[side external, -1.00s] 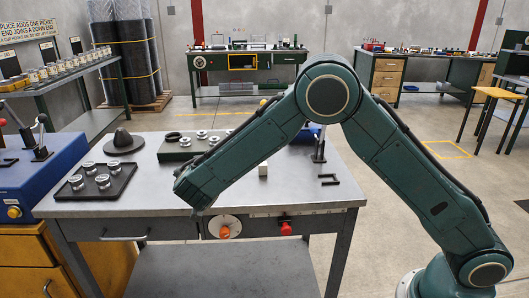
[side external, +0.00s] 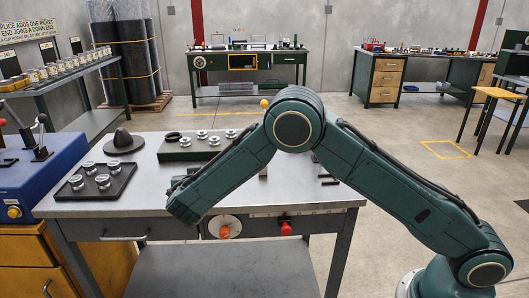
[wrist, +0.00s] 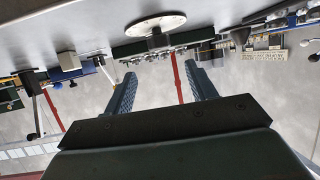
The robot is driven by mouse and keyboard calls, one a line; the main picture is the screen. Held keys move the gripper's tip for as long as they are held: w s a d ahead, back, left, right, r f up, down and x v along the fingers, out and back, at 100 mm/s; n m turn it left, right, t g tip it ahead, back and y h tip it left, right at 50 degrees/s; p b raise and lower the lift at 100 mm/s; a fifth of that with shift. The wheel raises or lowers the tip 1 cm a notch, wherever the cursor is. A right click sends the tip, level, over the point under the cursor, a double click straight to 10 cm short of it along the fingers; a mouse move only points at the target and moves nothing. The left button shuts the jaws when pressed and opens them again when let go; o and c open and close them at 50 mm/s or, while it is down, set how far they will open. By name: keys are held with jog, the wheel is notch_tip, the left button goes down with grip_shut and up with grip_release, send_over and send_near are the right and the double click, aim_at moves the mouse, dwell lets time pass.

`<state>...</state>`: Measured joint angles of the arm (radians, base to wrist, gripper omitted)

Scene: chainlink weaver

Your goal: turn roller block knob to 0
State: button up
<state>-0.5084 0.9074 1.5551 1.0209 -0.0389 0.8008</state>
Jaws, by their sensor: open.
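In the wrist view, which is upside down, a pale round disc with a dark knob (wrist: 157,31) stands on the bench just beyond my fingertips, roughly between them. It looks like the roller block knob; I cannot read its marks. My gripper (wrist: 161,70) is open and empty, its two blue-grey fingers apart and not touching the knob. The dark block with silver rollers (side external: 202,133) lies behind my arm on the bench.
A white dial with an orange knob (side external: 225,231) and a red knob (side external: 286,228) are on the bench front. A black tray (side external: 112,190) with several silver rings and a dark cone on a disc (side external: 123,142) stand left.

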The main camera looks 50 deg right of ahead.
jog(key=x, duration=1)
jog(key=shift+f, duration=0.1)
jog(key=c, duration=1)
jog(key=shift+d+n, duration=0.15)
jog(key=shift+n, duration=0.15)
jog(key=shift+n+t+y, duration=0.3)
jog(key=shift+y, duration=0.3)
